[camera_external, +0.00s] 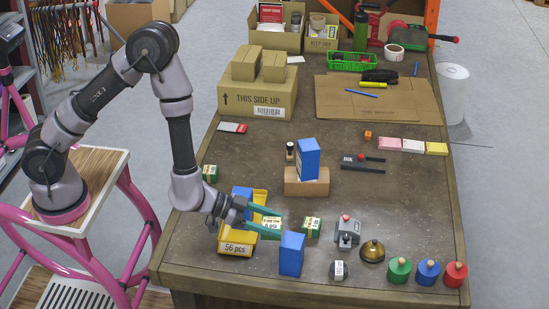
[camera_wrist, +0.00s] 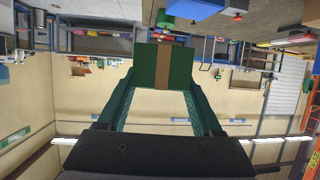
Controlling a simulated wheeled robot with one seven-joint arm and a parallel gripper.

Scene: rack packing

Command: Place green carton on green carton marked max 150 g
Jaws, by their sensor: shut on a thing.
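My gripper (camera_external: 274,223) reaches in low from the left, over the front part of the table. Its two teal fingers are shut around a green carton (camera_external: 271,227) with a pale label. In the wrist view this carton (camera_wrist: 177,66) shows as a green face with a brown vertical band between the fingertips. A second green carton (camera_external: 313,227) with a label stands just right of it. A third green carton (camera_external: 210,174) stands at the table's left edge. The labels are too small to read, so I cannot tell which says max 150 g.
A yellow bin (camera_external: 236,243) marked 56 pcs lies beside my gripper, with a blue box in it. A blue box (camera_external: 291,254) stands close in front. A grey device (camera_external: 347,232), a brass bell (camera_external: 372,251) and knobbed weights (camera_external: 427,271) stand right.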

